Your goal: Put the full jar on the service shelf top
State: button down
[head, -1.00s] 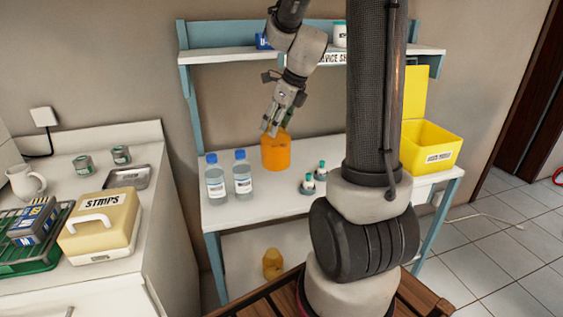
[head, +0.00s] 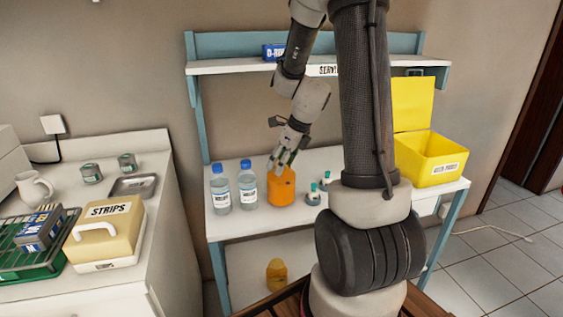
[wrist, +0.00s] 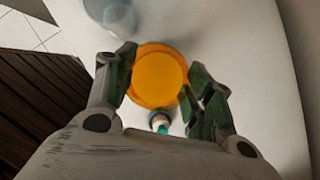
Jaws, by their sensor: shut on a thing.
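An orange jar (head: 281,188) is at the bench top, right of two blue-capped bottles. My gripper (head: 283,166) comes down on it from above and is shut on it. In the wrist view the jar (wrist: 160,75) shows as a round orange top between the two fingers. I cannot tell whether its base touches the bench. The service shelf top (head: 228,67) is the white board above, with its lettered label partly hidden by my arm. A second, yellow-orange jar (head: 276,275) stands on the lower level.
The bottles (head: 220,190) and small teal-capped vials (head: 313,194) stand close to the jar. A blue box (head: 273,52) sits on the upper board. An open yellow bin (head: 432,160) is at the right. My arm hides part of the shelf.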

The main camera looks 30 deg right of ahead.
jog(key=c, duration=0.6)
grip_release()
jog(key=shift+o, duration=0.2)
jog(key=v, duration=1.1)
jog(key=s+a+r+n+h, duration=0.1)
jog(key=s+a+r+n, duration=0.2)
jog(key=s+n, duration=0.7)
jog(key=s+a+r+n+h, duration=0.1)
jog(key=s+a+r+n, duration=0.3)
jog(key=s+n, duration=0.6)
jog(key=n, duration=1)
jog(key=shift+a, duration=0.2)
jog(key=shift+r, duration=0.1)
